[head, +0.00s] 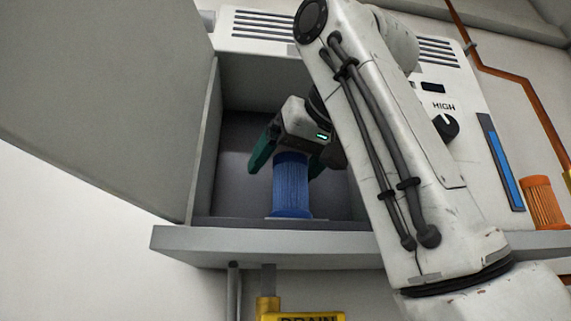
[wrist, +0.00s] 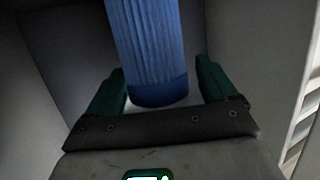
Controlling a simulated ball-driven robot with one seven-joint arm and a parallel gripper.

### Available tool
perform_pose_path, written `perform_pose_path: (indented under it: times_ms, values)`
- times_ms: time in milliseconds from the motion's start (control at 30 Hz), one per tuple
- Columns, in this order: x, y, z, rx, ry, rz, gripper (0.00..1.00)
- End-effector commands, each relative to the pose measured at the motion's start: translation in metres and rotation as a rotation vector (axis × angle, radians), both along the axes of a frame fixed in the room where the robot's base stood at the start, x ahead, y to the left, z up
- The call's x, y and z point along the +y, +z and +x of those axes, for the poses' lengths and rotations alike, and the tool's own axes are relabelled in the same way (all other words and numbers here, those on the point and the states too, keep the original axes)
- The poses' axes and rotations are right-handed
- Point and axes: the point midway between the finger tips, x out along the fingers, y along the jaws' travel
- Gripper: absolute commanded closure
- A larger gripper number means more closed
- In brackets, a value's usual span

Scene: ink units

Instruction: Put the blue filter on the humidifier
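The blue filter (head: 291,190), a ribbed cylinder, stands upright on the floor of the open grey compartment (head: 233,190) in the humidifier (head: 468,95). In the wrist view the filter (wrist: 150,45) lies between the green fingers. My gripper (head: 289,167) reaches into the compartment from above, around the filter's top. Its fingers are spread. In the wrist view a gap shows between the right finger and the filter; the left finger is close to it, and I cannot tell whether they touch. My arm hides the compartment's right side.
A large grey door panel (head: 110,95) stands open at the left. A ledge (head: 250,246) runs below the compartment. An orange ribbed cylinder (head: 543,203) stands at the right, near a blue strip (head: 503,165). A yellow DRAIN sign (head: 310,316) is below the ledge.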

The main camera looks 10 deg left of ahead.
Motion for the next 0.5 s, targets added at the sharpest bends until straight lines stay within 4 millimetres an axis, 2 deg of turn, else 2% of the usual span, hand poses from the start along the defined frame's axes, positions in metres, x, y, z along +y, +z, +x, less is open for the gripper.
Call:
perform_pose_path:
  times_ms: [267, 500]
  values:
    - [0.0, 0.004, 0.0, 0.0, 0.0, 0.0, 0.15]
    - [-0.023, 0.011, -0.028, -0.005, -0.001, 0.002, 0.15]
